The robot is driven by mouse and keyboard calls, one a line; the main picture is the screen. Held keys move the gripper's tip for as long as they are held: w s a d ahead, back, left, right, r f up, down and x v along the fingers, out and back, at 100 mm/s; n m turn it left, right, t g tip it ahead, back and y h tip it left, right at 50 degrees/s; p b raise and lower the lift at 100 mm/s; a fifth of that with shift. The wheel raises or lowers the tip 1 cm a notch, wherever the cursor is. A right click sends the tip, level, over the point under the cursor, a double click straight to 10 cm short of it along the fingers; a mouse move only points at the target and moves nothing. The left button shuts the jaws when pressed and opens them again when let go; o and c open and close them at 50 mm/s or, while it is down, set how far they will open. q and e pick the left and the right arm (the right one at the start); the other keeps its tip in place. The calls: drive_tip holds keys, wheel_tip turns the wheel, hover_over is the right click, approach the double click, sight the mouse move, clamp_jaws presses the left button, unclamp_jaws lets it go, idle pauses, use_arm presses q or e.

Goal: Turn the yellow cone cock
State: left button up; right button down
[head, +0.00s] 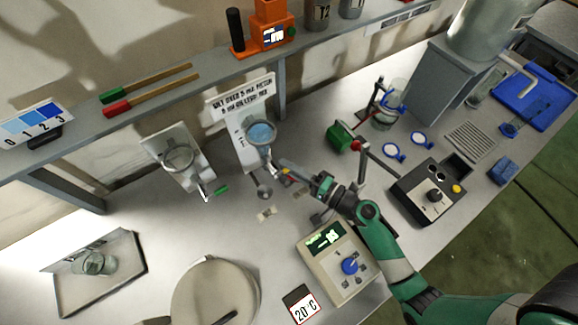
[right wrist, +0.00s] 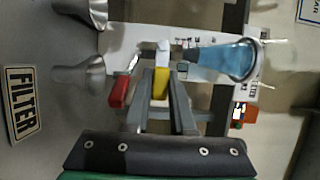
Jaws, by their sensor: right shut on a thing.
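The yellow cone cock (right wrist: 161,84) shows in the right wrist view, between the fingers of my right gripper (right wrist: 160,100). It sits beside a glass vessel of blue liquid (right wrist: 225,60). In the head view that vessel (head: 262,134) stands in front of a white sign panel, and my right gripper (head: 287,171) reaches to just below it. My right gripper is shut on the yellow cock; the fingers partly hide it. A red handle (right wrist: 119,92) is close to the left of the fingers in the wrist view. My left gripper is not in view.
A funnel stand with a green handle (head: 221,190) is left of the blue vessel. A round pale vessel (head: 215,295) is at the front. A shelf (head: 200,80) runs along the back.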

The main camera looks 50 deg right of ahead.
sight(267, 158)
drive_tip(key=shift+r, duration=0.1)
